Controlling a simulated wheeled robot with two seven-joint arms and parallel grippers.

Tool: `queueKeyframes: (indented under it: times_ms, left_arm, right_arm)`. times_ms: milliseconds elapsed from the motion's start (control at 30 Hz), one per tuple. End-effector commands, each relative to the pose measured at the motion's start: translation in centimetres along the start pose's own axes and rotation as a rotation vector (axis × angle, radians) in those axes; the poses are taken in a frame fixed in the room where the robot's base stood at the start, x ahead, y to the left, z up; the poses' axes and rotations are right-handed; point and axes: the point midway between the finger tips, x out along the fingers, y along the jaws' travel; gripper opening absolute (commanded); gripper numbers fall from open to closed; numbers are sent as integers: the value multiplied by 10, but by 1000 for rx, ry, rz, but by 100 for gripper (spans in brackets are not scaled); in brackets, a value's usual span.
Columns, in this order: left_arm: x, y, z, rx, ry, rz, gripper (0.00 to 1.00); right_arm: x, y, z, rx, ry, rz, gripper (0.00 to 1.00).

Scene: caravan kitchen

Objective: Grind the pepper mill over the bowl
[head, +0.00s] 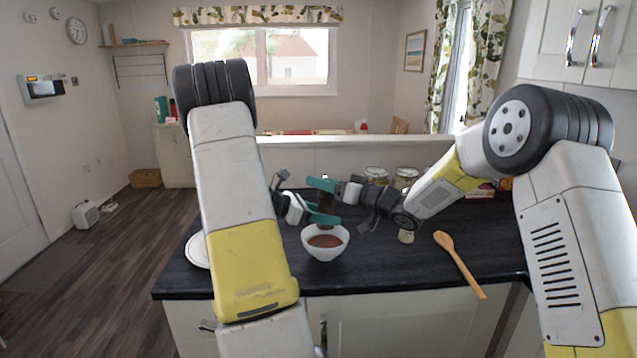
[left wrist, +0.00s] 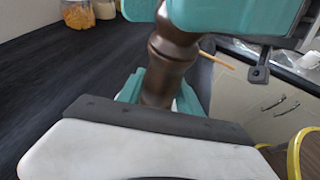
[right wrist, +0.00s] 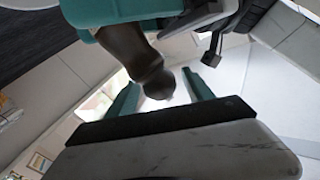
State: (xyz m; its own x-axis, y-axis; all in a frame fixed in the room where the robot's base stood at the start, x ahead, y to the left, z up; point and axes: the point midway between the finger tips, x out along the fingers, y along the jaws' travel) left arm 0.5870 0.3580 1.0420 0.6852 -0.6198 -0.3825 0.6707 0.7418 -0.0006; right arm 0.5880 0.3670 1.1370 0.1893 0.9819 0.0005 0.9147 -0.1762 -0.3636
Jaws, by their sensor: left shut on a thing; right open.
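The dark brown pepper mill (head: 327,203) is upright above the white bowl (head: 325,251), which holds a red-brown food. My left gripper (head: 321,216) is shut on the lower body of the mill; the mill also shows in the left wrist view (left wrist: 172,50). My right gripper (head: 326,185) is at the mill's top, with its teal fingers open. In the right wrist view, the mill's rounded knob (right wrist: 158,82) lies between those fingers, with a gap on both sides. The grippers hide much of the mill in the head view.
A wooden spoon (head: 460,265) lies on the dark counter (head: 385,265) at the right. A small shaker (head: 406,236) stands beneath my right arm. Lidded jars (head: 376,174) stand at the back. A white plate (head: 196,250) is partly hidden behind my left arm.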

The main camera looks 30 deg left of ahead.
Motion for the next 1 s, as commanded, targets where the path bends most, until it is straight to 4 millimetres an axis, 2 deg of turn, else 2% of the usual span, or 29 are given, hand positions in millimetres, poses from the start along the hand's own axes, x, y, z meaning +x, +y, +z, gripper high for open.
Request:
queueKeyframes:
  times_ms: [200,500,800,1000]
  left_arm:
    - [0,0,0,0,-1,0,3]
    - [0,0,0,1,-1,0,3]
    - [0,0,0,1,-1,0,3]
    - [0,0,0,1,-1,0,3]
  right_arm:
    - [18,0,0,-1,0,1,60]
    - [20,0,0,0,0,1,60]
    - [20,0,0,0,0,1,1]
    - [20,0,-1,1,6,10,0]
